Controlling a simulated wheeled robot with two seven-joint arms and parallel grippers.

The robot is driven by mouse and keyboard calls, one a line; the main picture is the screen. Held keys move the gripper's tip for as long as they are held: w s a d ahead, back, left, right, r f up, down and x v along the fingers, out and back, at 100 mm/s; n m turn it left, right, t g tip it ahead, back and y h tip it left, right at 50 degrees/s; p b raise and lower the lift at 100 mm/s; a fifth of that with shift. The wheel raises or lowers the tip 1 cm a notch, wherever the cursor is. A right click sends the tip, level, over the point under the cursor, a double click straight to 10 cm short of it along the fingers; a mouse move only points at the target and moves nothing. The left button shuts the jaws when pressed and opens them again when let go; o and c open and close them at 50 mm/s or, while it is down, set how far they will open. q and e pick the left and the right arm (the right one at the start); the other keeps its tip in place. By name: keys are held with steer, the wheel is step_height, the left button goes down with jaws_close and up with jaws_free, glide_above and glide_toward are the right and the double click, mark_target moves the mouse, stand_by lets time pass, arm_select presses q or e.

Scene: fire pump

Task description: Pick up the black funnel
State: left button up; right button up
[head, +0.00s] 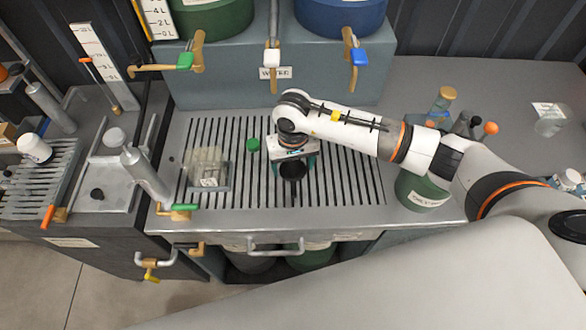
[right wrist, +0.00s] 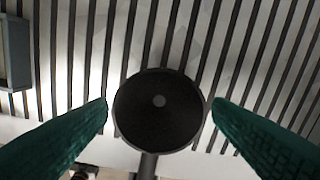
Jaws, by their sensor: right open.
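The black funnel (head: 292,171) sits on the slatted drain grate, in the middle of the counter. In the right wrist view the funnel (right wrist: 158,108) shows from above as a round dark bowl with a small lighter spot at its centre and a handle-like part toward the bottom edge. My right gripper (head: 293,165) is over the funnel, pointing down. Its two green fingers (right wrist: 160,108) are apart, one on each side of the funnel, with the tips close to its rim. Whether they touch it I cannot tell. My left gripper is not in view.
A clear box (head: 207,172) stands on the grate (head: 340,185) left of the funnel, with a green cap (head: 253,145) between them. Taps with green, white and blue handles hang above the back. A green container (head: 424,190) stands right, under my right arm.

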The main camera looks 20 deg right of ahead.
steer(key=shift+f, duration=1.2)
steer(key=c, duration=0.8)
steer(key=shift+r, duration=0.15)
